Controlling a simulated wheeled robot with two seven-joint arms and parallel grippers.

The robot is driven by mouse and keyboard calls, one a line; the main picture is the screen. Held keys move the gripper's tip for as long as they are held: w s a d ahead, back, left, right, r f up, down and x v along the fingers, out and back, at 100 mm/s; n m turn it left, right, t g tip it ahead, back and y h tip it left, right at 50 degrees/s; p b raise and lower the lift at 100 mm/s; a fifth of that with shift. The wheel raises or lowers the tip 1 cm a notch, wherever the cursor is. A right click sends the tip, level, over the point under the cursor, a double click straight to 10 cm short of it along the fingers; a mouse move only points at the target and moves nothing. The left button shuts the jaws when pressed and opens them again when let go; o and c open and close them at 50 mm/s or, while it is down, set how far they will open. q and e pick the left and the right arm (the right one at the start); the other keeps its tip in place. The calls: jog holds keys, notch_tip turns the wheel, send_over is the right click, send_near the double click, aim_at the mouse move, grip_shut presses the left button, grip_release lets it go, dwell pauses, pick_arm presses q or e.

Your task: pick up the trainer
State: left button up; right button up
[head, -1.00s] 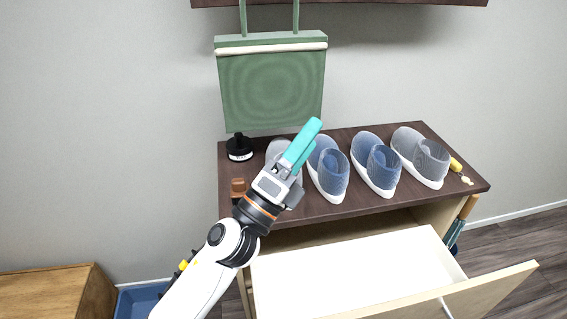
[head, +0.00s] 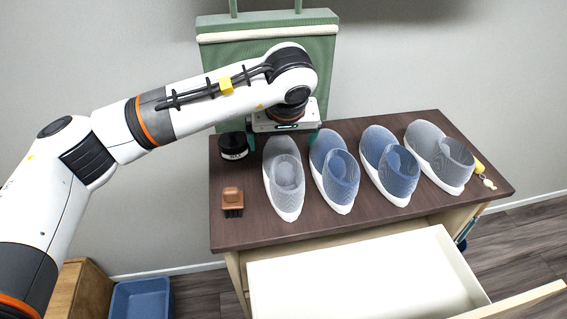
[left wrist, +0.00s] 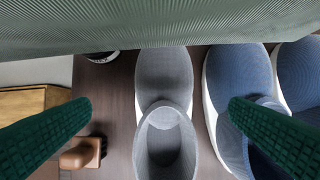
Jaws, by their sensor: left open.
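Several trainers stand side by side on the dark cabinet top. The leftmost is a grey trainer (head: 285,182) with a white sole; beside it are a blue trainer (head: 335,172), another blue trainer (head: 390,165) and a second grey trainer (head: 440,157) at the far right. My left gripper (head: 285,138) is open and empty, pointing down over the toe end of the leftmost grey trainer, which also shows in the left wrist view (left wrist: 164,78) between the spread fingers. The right finger there overlaps the neighbouring blue trainer (left wrist: 232,75). Contact cannot be told. My right gripper is not in view.
A green bag (head: 325,70) hangs close behind the gripper. A black jar (head: 233,146) and a brown brush (head: 232,200) lie left of the trainers. A yellow-tagged item (head: 483,172) is at the right edge. The white drawer (head: 365,275) stands open in front.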

aim_at(284, 157)
pick_arm(q)
notch_tip(284, 157, down, 3)
jog(key=shift+w+r, duration=0.1)
jog(key=shift+w, duration=0.05)
jog(key=shift+w+f, duration=0.2)
jog(key=shift+f, duration=0.1)
jog(key=x, duration=0.1)
jog(key=p+x, duration=0.1)
jog(key=x, duration=0.2)
jog(key=shift+d+f, duration=0.15)
jog(key=shift+d, duration=0.1)
jog(key=shift+w+f, duration=0.2)
jog(key=shift+f, duration=0.15)
pick_arm(e)
jog(key=shift+s+r, duration=0.55)
jog(key=shift+r, duration=0.25)
pick_arm(q)
jog(key=shift+c, duration=0.3)
jog(key=shift+r, duration=0.1)
jog(key=c, duration=1.1)
pick_arm(e)
jog(key=shift+a, duration=0.15)
